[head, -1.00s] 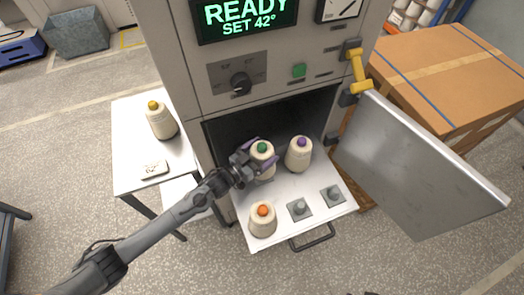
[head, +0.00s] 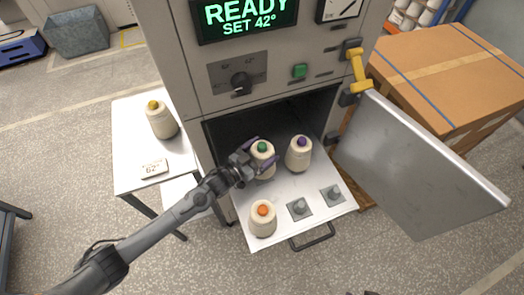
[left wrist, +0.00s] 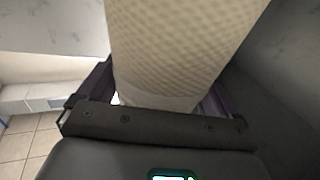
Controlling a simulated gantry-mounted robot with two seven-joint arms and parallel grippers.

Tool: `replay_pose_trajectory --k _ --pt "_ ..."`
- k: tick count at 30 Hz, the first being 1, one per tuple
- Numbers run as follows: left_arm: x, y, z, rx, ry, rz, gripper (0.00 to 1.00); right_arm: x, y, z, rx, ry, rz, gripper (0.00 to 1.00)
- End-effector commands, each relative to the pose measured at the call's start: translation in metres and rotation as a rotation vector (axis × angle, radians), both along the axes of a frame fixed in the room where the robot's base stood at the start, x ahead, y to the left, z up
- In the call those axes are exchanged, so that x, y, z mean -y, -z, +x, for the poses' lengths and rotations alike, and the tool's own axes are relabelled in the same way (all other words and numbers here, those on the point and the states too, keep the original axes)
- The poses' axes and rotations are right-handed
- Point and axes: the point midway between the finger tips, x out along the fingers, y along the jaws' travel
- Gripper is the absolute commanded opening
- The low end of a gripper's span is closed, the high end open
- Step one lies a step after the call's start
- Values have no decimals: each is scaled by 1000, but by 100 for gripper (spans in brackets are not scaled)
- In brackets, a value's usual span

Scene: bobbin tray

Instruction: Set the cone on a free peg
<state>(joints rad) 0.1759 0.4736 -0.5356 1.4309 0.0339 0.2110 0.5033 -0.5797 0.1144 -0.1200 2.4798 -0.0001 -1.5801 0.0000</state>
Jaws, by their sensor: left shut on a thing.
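My left gripper (head: 255,158) is shut on the green-topped cream cone (head: 263,167) at the back left of the pulled-out tray (head: 285,188). In the left wrist view the cone's pale textured side (left wrist: 180,50) fills the space between the fingers. The cone looks upright; its base and any peg under it are hidden. A purple-topped cone (head: 299,156) stands at the back right, and an orange-topped cone (head: 263,221) at the front left. Two bare pegs show, the front middle peg (head: 299,206) and the front right peg (head: 333,194). A small dark tip at the bottom edge may be my right gripper (head: 361,293).
A yellow-topped cone (head: 161,122) and a small card reading 62° (head: 154,168) are on the side table (head: 130,140). The open metal door (head: 415,165) stands right of the tray. The cabinet's panel (head: 240,75) rises behind it. A cardboard box (head: 450,75) is farther right.

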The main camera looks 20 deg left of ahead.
Motion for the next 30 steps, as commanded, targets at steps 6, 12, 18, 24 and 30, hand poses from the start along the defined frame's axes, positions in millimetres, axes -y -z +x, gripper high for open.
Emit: replay_pose_trajectory --k 6,12,18,24,30 --pt "0 4 0 3 0 -1 26 0 4 0 0 0 0 43" --pt "0 10 0 3 -1 -1 26 1 8 0 0 -2 -3 43" --pt "0 16 0 4 0 -2 26 2 12 0 0 -5 -9 43" --pt "0 22 0 3 0 -3 26 2 17 0 0 -6 -9 43" --pt "0 27 0 4 0 -2 26 2 20 0 0 -6 -9 43"
